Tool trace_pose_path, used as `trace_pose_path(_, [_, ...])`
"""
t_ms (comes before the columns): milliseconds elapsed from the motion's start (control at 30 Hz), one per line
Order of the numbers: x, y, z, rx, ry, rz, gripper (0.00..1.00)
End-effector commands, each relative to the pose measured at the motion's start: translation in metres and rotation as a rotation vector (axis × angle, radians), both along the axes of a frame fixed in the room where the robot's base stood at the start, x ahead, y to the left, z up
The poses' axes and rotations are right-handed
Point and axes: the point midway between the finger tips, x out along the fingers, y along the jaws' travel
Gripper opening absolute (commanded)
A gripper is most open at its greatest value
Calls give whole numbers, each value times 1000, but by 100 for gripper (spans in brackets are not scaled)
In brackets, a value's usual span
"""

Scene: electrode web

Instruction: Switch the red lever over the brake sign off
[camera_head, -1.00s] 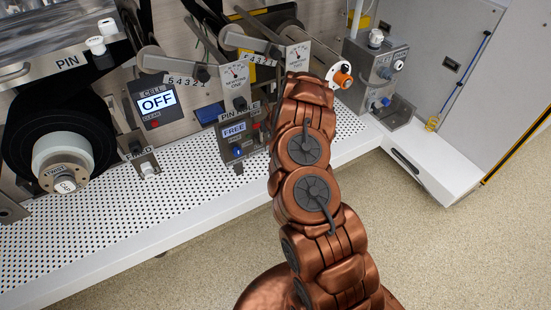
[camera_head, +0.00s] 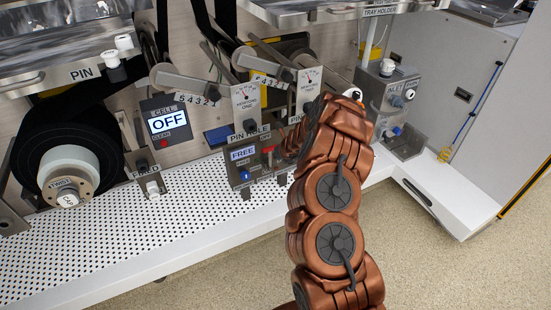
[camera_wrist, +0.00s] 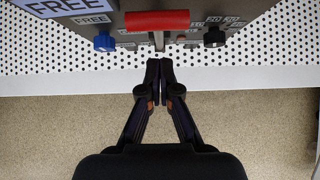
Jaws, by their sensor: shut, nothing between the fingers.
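The red lever (camera_wrist: 157,20) shows in the wrist view as a horizontal red bar on a short metal stem, at the top middle. In the head view the red lever (camera_head: 268,150) stands on the pin hole box, just left of my arm. My gripper (camera_wrist: 160,66) is shut and empty. In the wrist view its fingertips show just below the lever's stem, with no clear contact. In the head view my arm hides the fingers. I cannot read a brake sign in either view; a FREE display (camera_head: 243,154) shows left of the lever.
A blue knob (camera_wrist: 104,41) and a black knob (camera_wrist: 214,36) flank the lever. A perforated white shelf (camera_head: 215,215) runs below the box. The cell display (camera_head: 169,123) reads OFF at left. Open floor (camera_head: 440,260) lies in front.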

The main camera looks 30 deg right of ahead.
Motion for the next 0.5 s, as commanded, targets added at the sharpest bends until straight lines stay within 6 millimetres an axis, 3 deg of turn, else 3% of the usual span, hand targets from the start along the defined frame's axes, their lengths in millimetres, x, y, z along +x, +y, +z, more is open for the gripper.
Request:
trace_pose_path(300, [-11,-1,44,0,3,-1,0])
trace_pose_path(500, [-14,0,56,-1,4,-1,0])
